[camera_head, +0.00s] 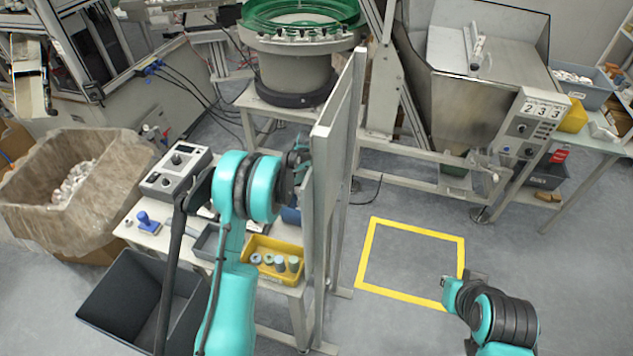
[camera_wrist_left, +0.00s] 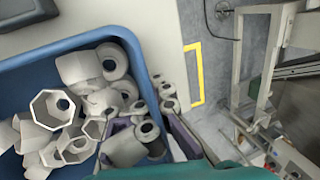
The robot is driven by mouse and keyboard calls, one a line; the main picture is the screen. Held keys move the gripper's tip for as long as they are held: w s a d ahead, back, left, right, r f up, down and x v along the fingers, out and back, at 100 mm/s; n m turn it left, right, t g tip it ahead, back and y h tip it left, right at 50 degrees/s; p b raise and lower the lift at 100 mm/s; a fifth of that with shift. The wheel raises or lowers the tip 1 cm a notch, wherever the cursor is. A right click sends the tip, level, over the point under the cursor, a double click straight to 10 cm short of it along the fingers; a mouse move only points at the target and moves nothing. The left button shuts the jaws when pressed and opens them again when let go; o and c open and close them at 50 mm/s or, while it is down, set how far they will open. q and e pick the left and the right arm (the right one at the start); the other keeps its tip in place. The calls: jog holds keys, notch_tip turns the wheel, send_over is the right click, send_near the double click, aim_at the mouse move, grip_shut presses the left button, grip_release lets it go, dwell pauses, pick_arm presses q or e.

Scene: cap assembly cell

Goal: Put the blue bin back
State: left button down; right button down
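The blue bin (camera_wrist_left: 75,45) fills the left of the left wrist view and holds many pale grey caps and hex pieces. In the head view only a small blue part of it (camera_head: 291,215) shows on the table, behind my left arm. My left gripper (camera_head: 300,160) is above it, beside the upright panel. In the left wrist view its dark purple fingers (camera_wrist_left: 148,138) are low in the picture, close to the bin's right wall. Whether they touch or grip the wall is unclear. My right gripper (camera_head: 458,292) is over the floor at the lower right, away from the bin; its fingers are not clear.
A yellow tray (camera_head: 262,272) with several cylinders, a control box (camera_head: 176,170) and a blue stamp-like item (camera_head: 147,222) are on the table. The upright panel (camera_head: 335,150) stands at the table's right edge. A yellow taped rectangle (camera_head: 412,228) on the floor is empty.

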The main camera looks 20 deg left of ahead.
pick_arm(q)
jog(key=shift+f, duration=0.25)
jog(key=c, duration=2.3)
grip_release()
jog(key=o, duration=0.6)
jog(key=shift+c, duration=0.2)
jog(key=shift+r, duration=0.15)
jog(key=shift+r, duration=0.3)
jog(key=p+v, duration=0.4)
jog(key=v, duration=0.8)
jog(key=shift+r, duration=0.25)
